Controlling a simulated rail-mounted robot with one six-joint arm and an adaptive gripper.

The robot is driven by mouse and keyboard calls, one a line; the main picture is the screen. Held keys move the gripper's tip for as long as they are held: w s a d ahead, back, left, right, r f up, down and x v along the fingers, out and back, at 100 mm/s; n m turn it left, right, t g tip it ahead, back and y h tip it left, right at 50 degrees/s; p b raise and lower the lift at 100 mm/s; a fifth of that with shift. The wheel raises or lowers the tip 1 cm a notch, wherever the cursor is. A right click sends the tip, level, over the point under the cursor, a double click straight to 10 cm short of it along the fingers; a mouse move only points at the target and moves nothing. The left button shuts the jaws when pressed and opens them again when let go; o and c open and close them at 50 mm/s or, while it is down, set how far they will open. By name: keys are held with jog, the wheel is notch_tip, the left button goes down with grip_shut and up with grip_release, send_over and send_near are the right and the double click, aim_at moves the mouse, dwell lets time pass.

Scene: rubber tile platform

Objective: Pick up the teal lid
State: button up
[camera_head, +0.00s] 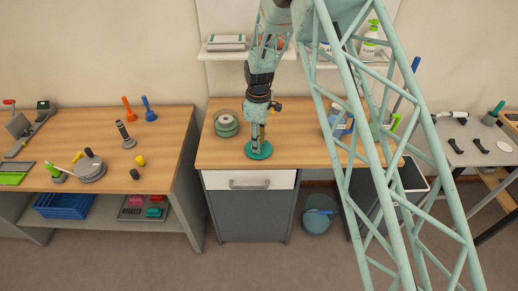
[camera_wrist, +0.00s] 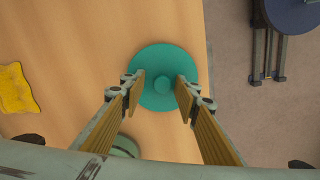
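The teal lid (camera_head: 259,151) is a flat round disc lying on the wooden top of the middle cabinet, near its front edge. In the wrist view the lid (camera_wrist: 160,52) shows a small round knob at its centre. My gripper (camera_head: 258,140) points down over the lid. In the wrist view my gripper (camera_wrist: 160,84) is open, with one finger on each side of the knob and a gap to it on both sides. I cannot tell whether the fingertips touch the lid.
A blue-labelled bottle (camera_head: 337,116) stands to the right. A shelf (camera_head: 222,55) hangs behind. The cabinet top (camera_head: 290,123) is clear between.

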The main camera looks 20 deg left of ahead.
jog(key=shift+s+d+f, duration=0.15)
jog(key=shift+d+f, duration=0.05)
jog(key=shift+f, duration=0.25)
jog(key=shift+c, duration=0.7)
jog(key=shift+f, duration=0.1)
jog(key=c, duration=0.3)
jog(key=shift+c, duration=0.2)
jog(key=shift+r, duration=0.2)
jog(key=shift+w+r, duration=0.25)
jog(key=shift+r, duration=0.2)
jog(key=shift+c, duration=0.6)
jog(key=shift+r, duration=1.3)
jog(key=s+d, duration=0.3)
jog(key=s, duration=0.4)
jog(key=s+d+r, duration=0.1)
jog(key=s+d, duration=0.3)
jog(key=s, duration=0.3)
jog(key=shift+s+r+b, duration=0.15)
jog(key=shift+r+b, duration=0.15)
jog(key=shift+b, duration=0.05)
jog(key=shift+d, duration=0.1)
